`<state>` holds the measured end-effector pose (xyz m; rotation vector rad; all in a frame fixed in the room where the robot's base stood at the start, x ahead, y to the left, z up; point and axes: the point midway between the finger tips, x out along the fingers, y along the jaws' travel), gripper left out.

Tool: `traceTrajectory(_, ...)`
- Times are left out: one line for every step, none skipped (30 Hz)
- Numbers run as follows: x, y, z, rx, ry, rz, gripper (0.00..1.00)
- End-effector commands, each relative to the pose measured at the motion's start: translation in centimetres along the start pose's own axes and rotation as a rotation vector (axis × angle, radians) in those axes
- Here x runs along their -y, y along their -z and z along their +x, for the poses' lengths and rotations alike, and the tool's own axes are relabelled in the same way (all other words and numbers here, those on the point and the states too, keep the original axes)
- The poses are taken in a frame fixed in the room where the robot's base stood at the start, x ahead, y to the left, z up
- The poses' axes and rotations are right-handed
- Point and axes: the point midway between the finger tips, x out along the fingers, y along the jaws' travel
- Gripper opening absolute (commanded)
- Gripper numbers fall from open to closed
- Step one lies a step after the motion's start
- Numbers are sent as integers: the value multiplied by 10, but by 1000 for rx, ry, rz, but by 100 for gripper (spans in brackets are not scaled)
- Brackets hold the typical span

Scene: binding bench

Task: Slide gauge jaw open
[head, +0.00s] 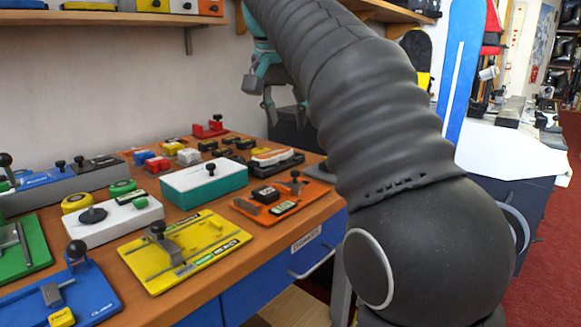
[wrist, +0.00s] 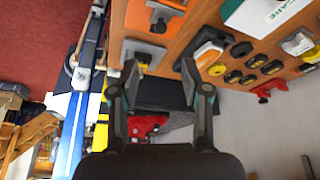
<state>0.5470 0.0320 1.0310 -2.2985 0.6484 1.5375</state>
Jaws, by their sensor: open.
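No part is clearly marked as the gauge, so I cannot tell for sure which fixture it is. An orange plate (head: 283,206) has a small sliding block with a black knob and a green display. It also shows at the top of the wrist view (wrist: 146,14). A yellow plate (head: 200,248) carries a grey sliding block with a black knob. A blue plate (head: 93,290) has a similar slider. My gripper (head: 285,108) is raised beyond the bench's back right part, open and empty. Its spread fingers show in the wrist view (wrist: 160,68), apart from every fixture.
A white and teal box (head: 204,182) stands mid-bench, with black blocks and a red clamp (head: 210,128) behind. A white case (head: 112,218) with green and yellow knobs is to the left. A wall shelf (head: 120,17) hangs above. My arm hides the bench's right end.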

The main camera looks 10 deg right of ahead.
Motion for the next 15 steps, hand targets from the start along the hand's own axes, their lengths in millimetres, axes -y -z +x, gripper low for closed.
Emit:
traceTrajectory(2,2,0,1,-2,5,47)
traceTrajectory(2,2,0,1,-3,8,47)
traceTrajectory(2,2,2,1,-4,10,47)
traceTrajectory(2,2,3,1,-5,11,47)
traceTrajectory(2,2,5,1,-5,12,47)
traceTrajectory(2,2,9,2,-6,12,47)
traceTrajectory(2,2,12,2,-6,12,47)
traceTrajectory(2,2,16,2,-6,11,47)
traceTrajectory(2,2,21,2,-6,11,47)
traceTrajectory(2,2,25,2,-5,11,47)
traceTrajectory(1,1,30,2,-6,11,47)
traceTrajectory(2,2,38,2,-6,11,47)
traceTrajectory(1,2,44,3,-7,11,47)
traceTrajectory(1,2,49,2,-7,11,47)
traceTrajectory(1,2,57,2,-7,12,47)
